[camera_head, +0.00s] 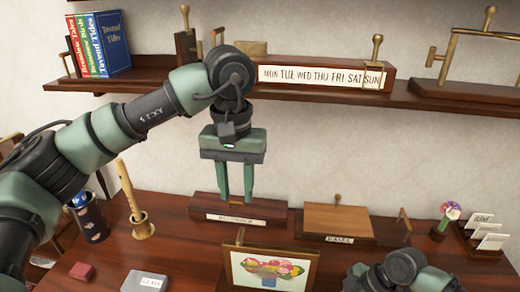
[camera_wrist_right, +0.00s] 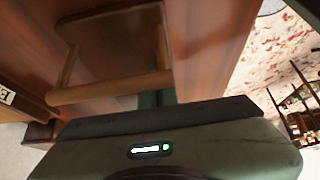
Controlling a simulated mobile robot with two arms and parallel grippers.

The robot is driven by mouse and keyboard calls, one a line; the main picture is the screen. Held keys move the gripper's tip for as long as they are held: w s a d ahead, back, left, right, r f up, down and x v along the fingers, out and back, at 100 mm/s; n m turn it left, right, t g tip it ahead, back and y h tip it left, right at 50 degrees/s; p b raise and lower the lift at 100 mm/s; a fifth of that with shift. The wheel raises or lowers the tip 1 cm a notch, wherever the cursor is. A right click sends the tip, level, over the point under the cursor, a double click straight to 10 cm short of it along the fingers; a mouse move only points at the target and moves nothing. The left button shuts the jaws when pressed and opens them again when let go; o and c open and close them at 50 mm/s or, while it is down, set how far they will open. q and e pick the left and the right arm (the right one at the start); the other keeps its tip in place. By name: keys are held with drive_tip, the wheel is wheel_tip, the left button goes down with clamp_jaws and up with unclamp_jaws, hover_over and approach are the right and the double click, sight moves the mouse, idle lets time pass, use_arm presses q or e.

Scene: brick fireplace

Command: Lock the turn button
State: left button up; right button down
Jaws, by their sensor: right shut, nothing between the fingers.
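I cannot make out the turn button with certainty. A small tan upright piece (camera_head: 240,236) at the top left of the wooden picture frame (camera_head: 314,268) may be it. In the right wrist view a brown wooden panel with a rounded bar (camera_wrist_right: 110,88) lies just beyond my right gripper (camera_wrist_right: 156,98). That gripper is shut and empty, its fingers mostly hidden behind its own body. In the head view only my right wrist shows, right of the picture frame. My left gripper (camera_head: 236,196) is open and empty, pointing down at the labelled wooden base (camera_head: 270,212).
A flat wooden box (camera_head: 338,220) and a card holder (camera_head: 482,240) stand on the desk at right. A dark cup (camera_head: 90,220), a recorder (camera_head: 130,190) and a grey block (camera_head: 145,283) are at left. A shelf (camera_head: 290,93) with books (camera_head: 100,45) runs above.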

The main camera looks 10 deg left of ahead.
drive_tip(key=shift+s+r+p, duration=0.1)
drive_tip(key=shift+r+p, duration=0.5)
drive_tip(key=shift+p, duration=0.2)
wheel_tip(320, 180, up, 5)
drive_tip(key=p, duration=0.3)
drive_tip(key=shift+f+p, duration=0.15)
drive_tip(key=shift+p, duration=0.2)
